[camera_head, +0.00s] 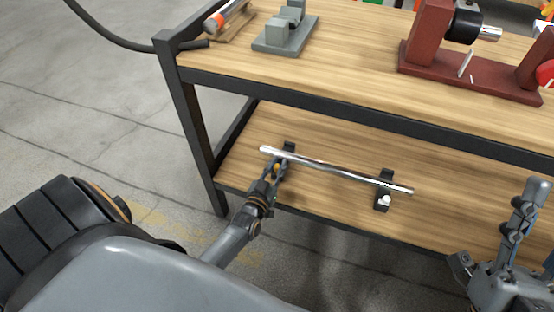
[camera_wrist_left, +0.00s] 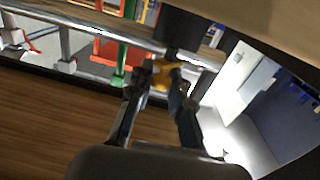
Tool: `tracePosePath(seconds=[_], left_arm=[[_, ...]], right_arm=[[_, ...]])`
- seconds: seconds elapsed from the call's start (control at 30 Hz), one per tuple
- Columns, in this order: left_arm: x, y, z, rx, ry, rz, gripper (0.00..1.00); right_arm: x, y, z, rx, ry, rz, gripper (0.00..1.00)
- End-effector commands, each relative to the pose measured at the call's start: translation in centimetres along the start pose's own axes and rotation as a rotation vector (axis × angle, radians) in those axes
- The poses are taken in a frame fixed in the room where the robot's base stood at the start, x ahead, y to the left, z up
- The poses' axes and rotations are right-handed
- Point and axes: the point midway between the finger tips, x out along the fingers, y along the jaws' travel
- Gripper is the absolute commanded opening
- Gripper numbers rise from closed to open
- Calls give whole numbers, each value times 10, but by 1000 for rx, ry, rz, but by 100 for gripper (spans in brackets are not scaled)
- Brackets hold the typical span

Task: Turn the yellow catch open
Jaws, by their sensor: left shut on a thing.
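A yellow catch (camera_wrist_left: 165,73) sits by a dark bracket (camera_wrist_left: 180,32) in the left wrist view. In the head view only a small yellow spot of the catch (camera_head: 276,168) shows, below the left end of a chrome rod (camera_head: 335,173) on the lower shelf. My left gripper (camera_head: 275,171) reaches in from the front at that bracket. Its two fingers are shut on the catch, one on each side, in the left wrist view (camera_wrist_left: 163,85). My right gripper (camera_head: 492,235) is at the lower right of the head view, away from the rod; its jaw state is unclear.
A second dark bracket (camera_head: 386,180) with a white knob (camera_head: 384,200) carries the rod's right part. The upper shelf's dark front rail (camera_head: 350,112) runs above. A grey block (camera_head: 285,36) and a dark red fixture (camera_head: 450,75) stand on top. The lower shelf (camera_head: 330,210) is otherwise bare.

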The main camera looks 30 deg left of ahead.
Motion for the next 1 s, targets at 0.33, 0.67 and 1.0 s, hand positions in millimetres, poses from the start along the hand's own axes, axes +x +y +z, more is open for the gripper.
tracePosePath(seconds=[0.33,0.67,1.0], left_arm=[[-2,1,2,-2,-6,-136,0],[-2,0,2,-2,-5,-193,0],[-1,0,2,0,-4,-197,0]], right_arm=[[-2,5,44,-13,-250,9,40],[-7,7,59,-17,-338,12,40],[-8,8,61,-17,-345,13,40]])
